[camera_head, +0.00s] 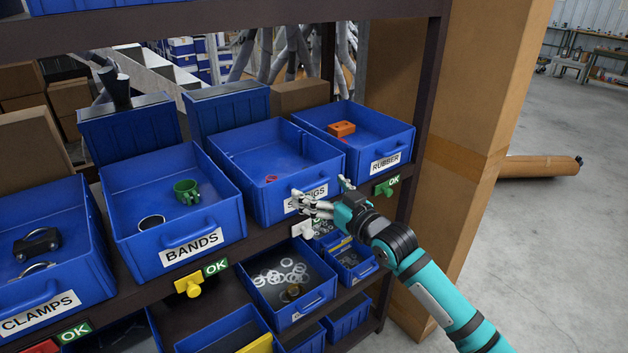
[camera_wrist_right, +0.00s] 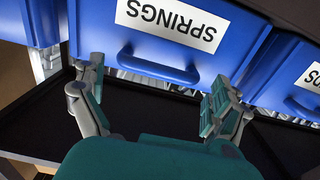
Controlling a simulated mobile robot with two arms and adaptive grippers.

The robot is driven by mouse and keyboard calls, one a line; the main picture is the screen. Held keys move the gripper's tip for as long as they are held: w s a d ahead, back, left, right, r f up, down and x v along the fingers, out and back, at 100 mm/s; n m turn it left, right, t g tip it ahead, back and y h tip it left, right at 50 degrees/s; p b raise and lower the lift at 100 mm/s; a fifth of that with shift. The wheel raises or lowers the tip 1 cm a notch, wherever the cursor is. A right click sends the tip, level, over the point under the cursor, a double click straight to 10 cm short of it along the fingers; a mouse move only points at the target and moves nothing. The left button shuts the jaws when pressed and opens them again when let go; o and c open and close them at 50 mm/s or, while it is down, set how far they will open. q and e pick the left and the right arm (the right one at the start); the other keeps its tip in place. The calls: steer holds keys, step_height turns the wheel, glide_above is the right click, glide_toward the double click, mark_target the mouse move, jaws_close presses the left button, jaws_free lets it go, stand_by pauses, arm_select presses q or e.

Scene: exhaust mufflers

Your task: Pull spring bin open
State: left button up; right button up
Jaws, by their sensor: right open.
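The blue springs bin (camera_head: 278,163) sits on the upper shelf between the bands bin and the rubber bin, with a small red piece inside. My right gripper (camera_head: 322,192) is in front of its label and partly hides it. In the right wrist view the white SPRINGS label (camera_wrist_right: 174,22) shows upside down, with the blue handle (camera_wrist_right: 158,66) below it. My right gripper (camera_wrist_right: 152,90) is open there, its fingers apart on either side of the handle, with nothing between them. Whether a finger touches the bin, I cannot tell. My left gripper is not in view.
The bands bin (camera_head: 172,210) is to the left, the rubber bin (camera_head: 355,138) to the right, and the clamps bin (camera_head: 50,247) far left. A lower bin with rings (camera_head: 287,281) sits below. A tall cardboard box (camera_head: 484,130) stands right of the shelf.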

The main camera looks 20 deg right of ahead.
steer(key=shift+x, duration=1.45)
steer(key=shift+c, duration=0.4)
steer(key=shift+s+d, duration=0.1)
steer(key=c, duration=1.3)
